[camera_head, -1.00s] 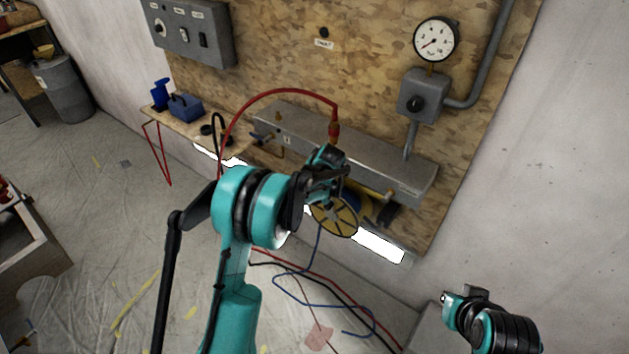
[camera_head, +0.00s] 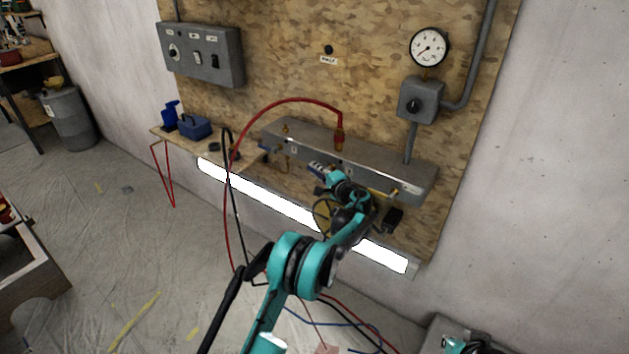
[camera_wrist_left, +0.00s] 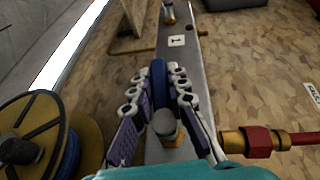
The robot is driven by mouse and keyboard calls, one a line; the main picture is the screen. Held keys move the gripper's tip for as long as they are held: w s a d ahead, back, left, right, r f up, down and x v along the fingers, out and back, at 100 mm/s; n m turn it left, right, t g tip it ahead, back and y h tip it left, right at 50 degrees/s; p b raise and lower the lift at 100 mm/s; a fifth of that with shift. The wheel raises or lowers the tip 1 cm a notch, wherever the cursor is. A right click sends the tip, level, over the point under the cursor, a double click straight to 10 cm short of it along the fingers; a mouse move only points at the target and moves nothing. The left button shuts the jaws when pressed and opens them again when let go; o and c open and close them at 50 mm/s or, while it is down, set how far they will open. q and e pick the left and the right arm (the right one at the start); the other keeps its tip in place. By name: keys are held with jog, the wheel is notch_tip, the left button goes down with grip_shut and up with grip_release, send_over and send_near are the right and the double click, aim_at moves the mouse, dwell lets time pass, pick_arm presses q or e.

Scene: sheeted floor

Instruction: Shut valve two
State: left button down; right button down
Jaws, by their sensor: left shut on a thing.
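A grey manifold (camera_head: 411,178) with valves on it runs along the plywood wall. My left gripper (camera_head: 322,170) is at the middle of its front. In the left wrist view, my left gripper's fingers (camera_wrist_left: 159,80) are closed around a dark blue valve handle (camera_wrist_left: 159,72), which lies along the manifold. The handle's rounded end and brass part show between the fingers. A label reading 1 (camera_wrist_left: 177,40) sits farther along the manifold, near another valve (camera_wrist_left: 168,13). The gripped valve's own label is hidden. My right gripper (camera_head: 468,346) shows only partly at the bottom right edge.
A red hose (camera_head: 296,100) arches to a brass fitting on the manifold. A yellow reel with blue hose (camera_wrist_left: 35,130) is close beside the left gripper. A gauge (camera_head: 429,47) and switch box (camera_head: 420,101) are on the wall. Loose hoses lie on the floor.

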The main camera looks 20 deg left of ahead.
pick_arm(q)
jog(key=shift+r+m+t+y+b, duration=0.3)
jog(key=shift+y+b, duration=0.1)
jog(key=shift+y, duration=0.2)
jog(key=c, duration=1.5)
grip_release()
jog(key=v, duration=1.2)
jog(key=shift+a, duration=0.1)
